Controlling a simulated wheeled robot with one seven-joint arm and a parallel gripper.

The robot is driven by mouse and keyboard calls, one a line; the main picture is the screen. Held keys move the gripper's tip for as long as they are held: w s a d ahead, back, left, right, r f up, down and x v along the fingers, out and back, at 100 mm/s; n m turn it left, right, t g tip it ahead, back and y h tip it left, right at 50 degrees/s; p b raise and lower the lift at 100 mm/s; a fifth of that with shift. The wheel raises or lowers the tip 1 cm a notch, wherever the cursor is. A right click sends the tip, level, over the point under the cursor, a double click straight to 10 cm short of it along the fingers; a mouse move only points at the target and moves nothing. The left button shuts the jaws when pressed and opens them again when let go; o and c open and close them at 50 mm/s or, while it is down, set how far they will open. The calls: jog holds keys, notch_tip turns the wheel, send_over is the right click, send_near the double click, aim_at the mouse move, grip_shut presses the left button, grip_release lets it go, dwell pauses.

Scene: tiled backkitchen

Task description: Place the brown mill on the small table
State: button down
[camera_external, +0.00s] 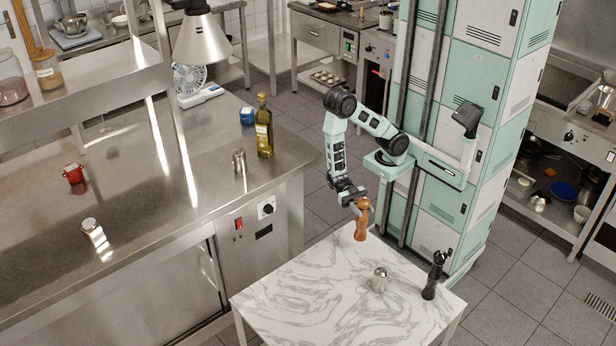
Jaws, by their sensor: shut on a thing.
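The brown mill (362,219) is upright in my gripper (359,203), which is shut on its upper part. The mill is at the far edge of the small table (282,290), which has a white marbled top. I cannot tell whether the mill's base touches the top or hangs just above it. The fingertips are small and partly hidden by the mill.
A black mill (433,277) stands near the table's right corner, and a metal shaker (379,280) stands left of it. The table's left part is clear. The steel counter (150,200) at left holds an oil bottle (264,128) and a red cup (74,174).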

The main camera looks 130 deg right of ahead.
aim_at(362, 225)
notch_tip(362, 225, down, 8)
jog(key=shift+f+b, duration=0.15)
jog(key=shift+b, duration=0.65)
jog(key=shift+f, duration=0.2)
jog(key=c, duration=0.9)
grip_release()
jog(key=shift+r, duration=0.15)
jog(key=shift+d, duration=0.25)
notch_tip(362, 225, up, 7)
jog(key=d+p, duration=0.1)
jog(key=d, duration=0.1)
jog(key=shift+s+d+p, duration=0.2)
jog(key=shift+s+p, duration=0.15)
jog(key=shift+p, duration=0.05)
